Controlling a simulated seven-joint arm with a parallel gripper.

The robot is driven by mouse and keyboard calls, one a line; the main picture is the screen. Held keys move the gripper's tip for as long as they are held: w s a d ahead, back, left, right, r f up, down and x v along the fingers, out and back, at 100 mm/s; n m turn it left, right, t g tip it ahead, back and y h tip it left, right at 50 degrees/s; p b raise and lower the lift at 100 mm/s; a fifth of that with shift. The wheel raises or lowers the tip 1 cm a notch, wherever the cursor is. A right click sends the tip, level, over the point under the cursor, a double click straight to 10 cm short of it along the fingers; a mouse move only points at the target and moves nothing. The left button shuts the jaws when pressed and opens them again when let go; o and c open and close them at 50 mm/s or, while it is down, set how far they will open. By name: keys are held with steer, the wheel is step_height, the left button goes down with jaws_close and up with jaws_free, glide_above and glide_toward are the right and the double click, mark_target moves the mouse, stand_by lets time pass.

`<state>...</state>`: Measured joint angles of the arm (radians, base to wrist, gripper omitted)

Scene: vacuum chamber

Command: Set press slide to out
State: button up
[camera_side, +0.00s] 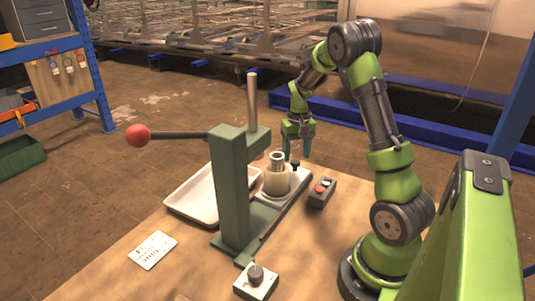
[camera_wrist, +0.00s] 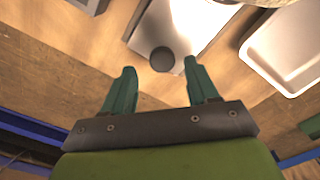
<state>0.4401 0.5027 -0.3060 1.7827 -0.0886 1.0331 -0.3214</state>
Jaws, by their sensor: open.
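The green press (camera_side: 230,195) stands on the table with a lever ending in a red ball (camera_side: 138,135). A flat slide (camera_side: 290,190) runs from its base toward the back right and carries a pale round fixture (camera_side: 277,182). A small black knob (camera_side: 295,165) stands at the slide's far end. In the wrist view the slide is a light grey plate (camera_wrist: 185,22) and the knob (camera_wrist: 162,59) shows as a dark disc. My gripper (camera_side: 297,155) is open above the knob, fingers pointing down. In the wrist view its fingertips (camera_wrist: 158,67) lie to either side of the knob; contact cannot be told.
A white tray (camera_side: 192,204) lies left of the slide, behind the press. A control box with a red button (camera_side: 321,192) sits right of the slide. A box with a grey knob (camera_side: 256,282) and a printed card (camera_side: 152,250) lie in front.

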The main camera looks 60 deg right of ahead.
step_height(320, 180, up, 15)
steer(key=shift+f, duration=0.1)
stand_by(0.3)
steer(key=s+a+r+n+t+y, duration=0.1)
steer(key=s+a+r+n+t, duration=0.15)
steer(key=a, duration=1.05)
steer(key=s+a+r+n+t+y, duration=0.1)
steer(key=s+a+r+t, duration=0.25)
steer(key=a, duration=0.85)
steer(key=s+a+f+n+t, duration=0.1)
steer(key=s+a+f, duration=0.2)
steer(key=a, duration=0.2)
steer(key=shift+s+f, duration=0.2)
